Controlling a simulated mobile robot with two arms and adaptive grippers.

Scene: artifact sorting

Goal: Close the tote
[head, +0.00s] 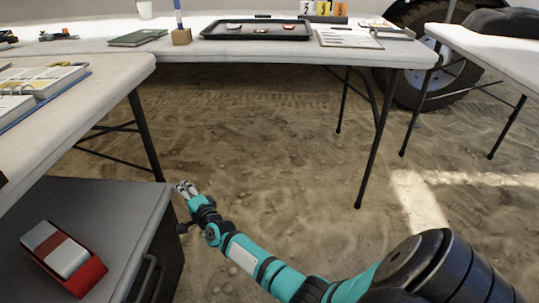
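A large dark grey box (105,195), which may be the tote, stands at the lower left beside the left table. Its flat top appears to be in place, and a handle (147,277) shows on its right side. I cannot tell whether it is latched. My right arm reaches in from the lower right. My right gripper (186,188) is just right of the box's far right corner. Its fingertips are small in the picture, and I cannot tell whether they touch the box or how far apart they are. My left gripper is not in view.
A red and white object (62,256) lies on the box. A left table (105,85) holds open binders. The back table (190,50) carries a black tray (257,29) and a green book (138,38). Sandy ground (270,150) between the tables is clear.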

